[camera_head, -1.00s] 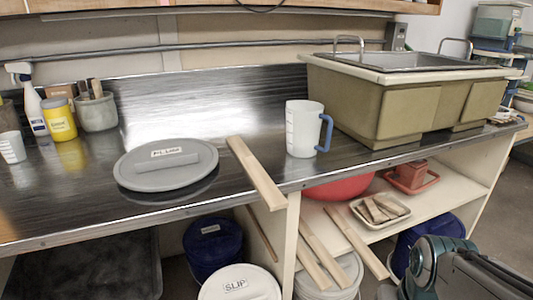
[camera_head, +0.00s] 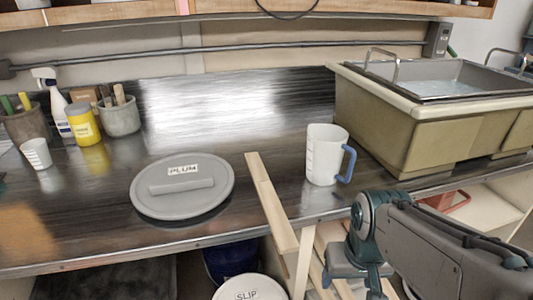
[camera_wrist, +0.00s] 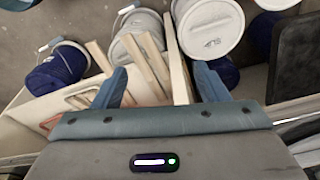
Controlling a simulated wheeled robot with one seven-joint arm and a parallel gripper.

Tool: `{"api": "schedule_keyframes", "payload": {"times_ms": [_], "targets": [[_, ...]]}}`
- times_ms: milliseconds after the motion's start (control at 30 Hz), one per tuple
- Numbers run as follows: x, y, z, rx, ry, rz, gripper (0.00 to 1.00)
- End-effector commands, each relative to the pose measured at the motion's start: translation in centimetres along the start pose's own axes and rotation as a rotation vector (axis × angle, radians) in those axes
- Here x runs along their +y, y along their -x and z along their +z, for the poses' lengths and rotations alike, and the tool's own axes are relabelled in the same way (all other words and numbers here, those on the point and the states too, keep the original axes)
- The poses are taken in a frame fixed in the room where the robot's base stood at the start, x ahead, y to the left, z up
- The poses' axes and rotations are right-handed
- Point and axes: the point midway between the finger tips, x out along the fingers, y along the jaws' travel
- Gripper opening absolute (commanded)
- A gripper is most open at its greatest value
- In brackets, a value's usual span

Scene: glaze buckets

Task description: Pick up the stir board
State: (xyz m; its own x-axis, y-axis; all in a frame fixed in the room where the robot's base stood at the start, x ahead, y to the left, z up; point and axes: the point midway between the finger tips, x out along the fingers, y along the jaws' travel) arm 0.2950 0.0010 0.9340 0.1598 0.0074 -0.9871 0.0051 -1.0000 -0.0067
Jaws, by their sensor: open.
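A long, pale wooden board, which looks like the stir board (camera_head: 272,205), lies on the dark counter between the grey PLUM lid and the jug. Its near end sticks out past the counter's front edge. My gripper (camera_head: 358,285) is in front of and below the counter edge, to the right of the board's near end, and apart from it. In the wrist view my gripper (camera_wrist: 160,82) shows two blue fingers spread apart with nothing held between them. Several pale boards (camera_wrist: 148,62) show beyond the fingers, low among the buckets. I cannot tell whether the counter board is among them.
The PLUM lid (camera_head: 182,190) lies left of the board. A white jug (camera_head: 322,160) with a blue handle stands to its right, near a beige sink (camera_head: 430,130). A SLIP bucket (camera_head: 250,288) and a dark blue bucket (camera_head: 230,258) stand under the counter (camera_head: 100,220).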

Motion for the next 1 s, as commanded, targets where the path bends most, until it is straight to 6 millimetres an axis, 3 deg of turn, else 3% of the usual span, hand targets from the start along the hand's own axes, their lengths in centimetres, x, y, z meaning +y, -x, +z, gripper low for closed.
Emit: {"api": "schedule_keyframes", "payload": {"times_ms": [33, 267, 433, 733, 1000], "targets": [[-0.1, 3.2, -0.6, 0.003, 0.002, -0.001, 0.67], [-0.9, 9.3, -2.4, 0.002, 0.017, -0.002, 0.67], [-2.7, 13.4, -5.9, -0.026, 0.073, 0.003, 0.67], [-8.6, 12.9, -13.0, -0.117, 0.211, -0.002, 0.67], [-11.8, 12.1, -15.7, -0.16, 0.272, -0.015, 0.67]]}}
